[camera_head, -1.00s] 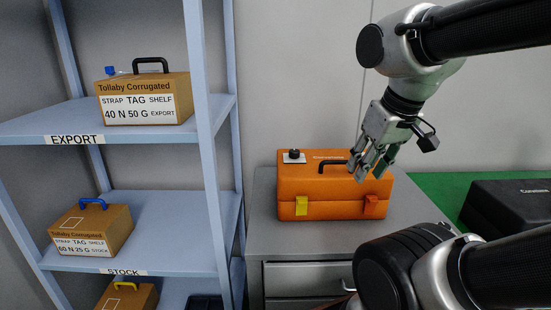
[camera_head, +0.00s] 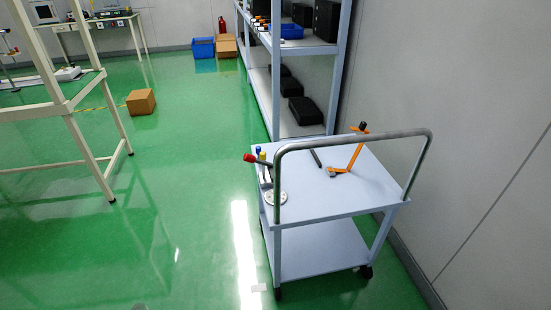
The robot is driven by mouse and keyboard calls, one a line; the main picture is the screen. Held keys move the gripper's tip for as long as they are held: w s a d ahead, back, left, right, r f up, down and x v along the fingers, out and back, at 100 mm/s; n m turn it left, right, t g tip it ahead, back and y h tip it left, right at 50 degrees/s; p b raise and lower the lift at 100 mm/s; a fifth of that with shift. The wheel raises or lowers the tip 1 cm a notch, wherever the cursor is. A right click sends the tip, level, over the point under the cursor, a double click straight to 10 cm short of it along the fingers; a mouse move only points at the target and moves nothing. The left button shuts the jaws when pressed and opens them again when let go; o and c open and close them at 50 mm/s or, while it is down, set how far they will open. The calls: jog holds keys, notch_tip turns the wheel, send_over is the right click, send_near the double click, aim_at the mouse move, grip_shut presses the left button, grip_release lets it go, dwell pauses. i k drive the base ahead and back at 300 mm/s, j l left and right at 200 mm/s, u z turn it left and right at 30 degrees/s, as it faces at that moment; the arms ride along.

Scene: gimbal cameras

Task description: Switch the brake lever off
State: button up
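A lever with a red grip (camera_head: 250,158) is at the left edge of a pale blue wheeled cart (camera_head: 318,200). Its red end points up and left.
The cart has a grey tube handle (camera_head: 350,138) and an orange tool (camera_head: 348,158) on top. A shelf rack (camera_head: 343,80) stands behind it, a wall to its right. Green floor (camera_head: 170,230) is open at left, with a bench frame (camera_head: 85,120) and a cardboard box (camera_head: 141,101).

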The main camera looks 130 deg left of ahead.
aim_at(248, 157)
jog(key=u, duration=4.25)
jog(key=i+j, duration=0.15)
jog(key=i, duration=0.15)
jog(key=i+j, duration=0.1)
jog(key=i, duration=0.15)
